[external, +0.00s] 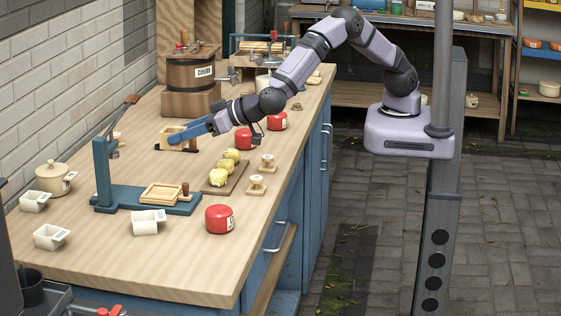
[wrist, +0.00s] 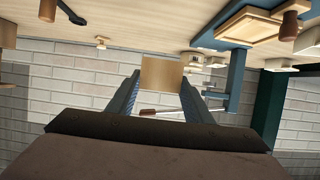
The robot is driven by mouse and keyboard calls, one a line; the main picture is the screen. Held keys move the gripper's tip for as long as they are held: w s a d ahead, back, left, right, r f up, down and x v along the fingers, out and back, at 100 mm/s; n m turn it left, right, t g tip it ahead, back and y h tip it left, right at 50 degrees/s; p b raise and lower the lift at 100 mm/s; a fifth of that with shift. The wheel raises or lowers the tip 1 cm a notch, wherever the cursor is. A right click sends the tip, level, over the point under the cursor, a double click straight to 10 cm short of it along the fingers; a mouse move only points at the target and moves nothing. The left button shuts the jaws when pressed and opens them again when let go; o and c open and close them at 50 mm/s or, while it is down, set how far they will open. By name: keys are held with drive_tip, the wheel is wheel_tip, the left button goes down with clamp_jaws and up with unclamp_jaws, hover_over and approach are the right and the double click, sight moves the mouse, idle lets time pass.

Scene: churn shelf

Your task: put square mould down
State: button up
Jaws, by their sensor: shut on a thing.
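My gripper (external: 172,138) is over the far left part of the bench, its blue fingers reaching left. In the wrist view, my gripper (wrist: 160,88) is shut on a plain square wooden piece, which I take to be the square mould (wrist: 161,73).
A blue press (external: 104,175) holds a wooden tray (external: 161,194) on its base. A barrel churn (external: 192,75) stands behind my gripper. Yellow lumps (external: 219,177) lie on a board to the right.

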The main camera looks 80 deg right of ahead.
drive_tip(key=w+d+f+m+h+b, duration=0.1)
drive_tip(key=w+d+h+b, duration=0.15)
drive_tip(key=d, duration=0.45)
drive_tip(key=w+d+m+g+h+b, duration=0.1)
drive_tip(key=w+d+m, duration=0.1)
drive_tip(key=w+d, duration=0.35)
drive_tip(key=w+d+f+m+h+b, duration=0.1)
drive_tip(key=w+d+h+b, duration=0.1)
drive_tip(key=d, duration=0.7)
drive_tip(key=s+d+r+m+g+h+b, duration=0.1)
drive_tip(key=d+m+g+h, duration=0.15)
drive_tip(key=d, duration=0.45)
drive_tip(key=s+d+r+m+g+h, duration=0.1)
drive_tip(key=d+m+h, duration=0.15)
drive_tip(key=d, duration=0.45)
drive_tip(key=shift+t+y, duration=0.25)
drive_tip(key=shift+y, duration=0.2)
drive_tip(key=shift+w+a+f, duration=0.1)
drive_tip(key=shift+f, duration=2.35)
drive_tip(key=shift+w+f, duration=0.1)
drive_tip(key=shift+f, duration=2.3)
drive_tip(key=shift+f, duration=0.2)
drive_tip(key=o, duration=1)
drive_tip(key=shift+r, duration=0.1)
